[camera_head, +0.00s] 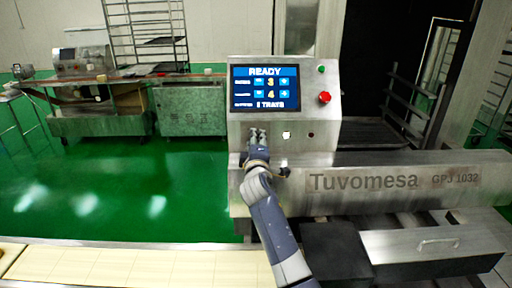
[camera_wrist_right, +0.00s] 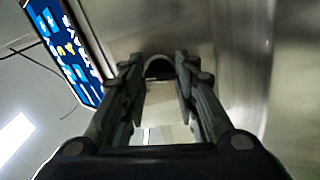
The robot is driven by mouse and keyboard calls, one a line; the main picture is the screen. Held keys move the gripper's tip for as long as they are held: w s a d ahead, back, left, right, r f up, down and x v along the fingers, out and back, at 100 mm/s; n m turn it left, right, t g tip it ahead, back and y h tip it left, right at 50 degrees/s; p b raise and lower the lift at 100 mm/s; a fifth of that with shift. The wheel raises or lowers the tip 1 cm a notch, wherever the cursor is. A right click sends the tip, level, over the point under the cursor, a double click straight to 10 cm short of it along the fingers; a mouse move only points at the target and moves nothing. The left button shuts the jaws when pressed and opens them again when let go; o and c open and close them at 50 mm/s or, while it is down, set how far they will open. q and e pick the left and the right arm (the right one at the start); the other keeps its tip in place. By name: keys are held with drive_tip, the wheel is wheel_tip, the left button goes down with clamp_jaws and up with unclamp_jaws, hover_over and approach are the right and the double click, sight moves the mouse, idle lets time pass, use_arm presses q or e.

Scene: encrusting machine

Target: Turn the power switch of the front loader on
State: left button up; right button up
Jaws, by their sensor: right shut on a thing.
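The front loader (camera_head: 330,160) is a steel machine marked Tuvomesa, with a control panel on its upright housing. My right gripper (camera_head: 258,133) is at the lower left of that panel and covers what is behind it in the head view. In the right wrist view, a dark rounded knob, which I take for the power switch (camera_wrist_right: 159,68), sits between the fingertips of my right gripper (camera_wrist_right: 158,75). The fingers are shut on it. Its turned position cannot be made out. My left gripper is not in view.
A lit screen (camera_head: 265,88) reads READY above my gripper. A green button (camera_head: 321,69) and a red button (camera_head: 324,98) are right of it. A pale square (camera_head: 286,134) and a small dark red button (camera_head: 310,135) lie right of my gripper. Green floor is free at left.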

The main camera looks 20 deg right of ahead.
drive_tip(key=m+b, duration=0.1)
drive_tip(key=m, duration=0.2)
drive_tip(key=shift+f+m+b, duration=0.2)
drive_tip(key=shift+m+b, duration=0.1)
drive_tip(key=shift+b, duration=0.1)
drive_tip(key=shift+m+b, duration=0.65)
drive_tip(key=shift+m, duration=0.75)
drive_tip(key=o, duration=1.1)
drive_tip(key=shift+c, duration=0.2)
drive_tip(key=shift+r, duration=0.1)
